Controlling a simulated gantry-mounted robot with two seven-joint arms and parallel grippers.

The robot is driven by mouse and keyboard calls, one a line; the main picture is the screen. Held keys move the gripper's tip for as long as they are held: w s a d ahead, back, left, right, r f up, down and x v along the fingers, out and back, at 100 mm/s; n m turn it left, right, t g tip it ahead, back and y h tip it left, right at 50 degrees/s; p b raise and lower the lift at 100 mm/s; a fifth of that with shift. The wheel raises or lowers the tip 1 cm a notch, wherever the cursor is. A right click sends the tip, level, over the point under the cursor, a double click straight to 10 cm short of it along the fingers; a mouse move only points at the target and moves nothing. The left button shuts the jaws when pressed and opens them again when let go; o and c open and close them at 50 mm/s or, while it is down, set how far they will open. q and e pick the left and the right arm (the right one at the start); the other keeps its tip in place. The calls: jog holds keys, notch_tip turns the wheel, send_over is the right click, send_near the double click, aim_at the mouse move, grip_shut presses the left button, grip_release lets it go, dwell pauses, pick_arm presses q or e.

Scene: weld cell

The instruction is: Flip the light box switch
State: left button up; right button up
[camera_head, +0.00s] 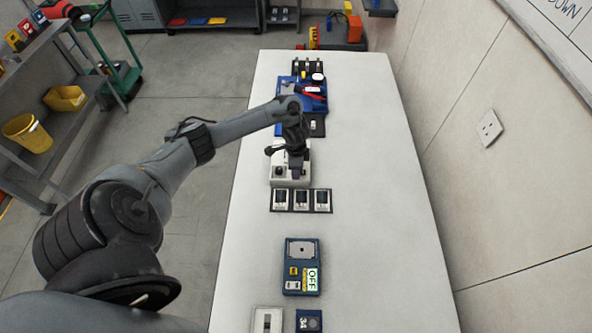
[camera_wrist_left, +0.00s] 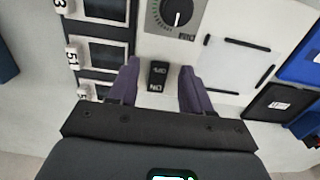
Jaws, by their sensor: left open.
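The white light box (camera_head: 291,183) sits on the long white table, partly covered by my left gripper. In the left wrist view its pale top (camera_wrist_left: 215,22) carries a grey dial plate (camera_wrist_left: 160,24) and a small black rocker switch (camera_wrist_left: 158,76) lettered ON and OFF. My left gripper (camera_head: 295,158) is over the box in the head view, where it hides the switch. In the wrist view the left gripper (camera_wrist_left: 160,68) is open, with one dark finger on each side of the switch and a gap to both. I cannot tell whether the fingertips touch the box. My right gripper is not in view.
A dark panel with three modules (camera_head: 301,200) lies just nearer than the box. A blue device reading OFF (camera_head: 301,279) stands closer, with small units at the near edge. A blue tray (camera_head: 287,92) of items lies beyond. The table's right side is clear beside the wall.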

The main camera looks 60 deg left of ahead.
pick_arm(q)
jog(key=shift+f, duration=0.3)
jog(key=shift+c, duration=0.2)
grip_shut()
jog(key=shift+w+r+g+p, duration=0.1)
jog(key=shift+r+g+p, duration=0.15)
jog(key=shift+p, duration=0.25)
jog(key=shift+w+d+g+y+p, duration=0.2)
jog(key=shift+g+y+p, duration=0.25)
jog(key=shift+p, duration=0.35)
jog(key=shift+g+p, duration=0.3)
jog(key=shift+f+g+y, duration=0.1)
jog(key=shift+g+y, duration=0.25)
jog(key=shift+g, duration=0.05)
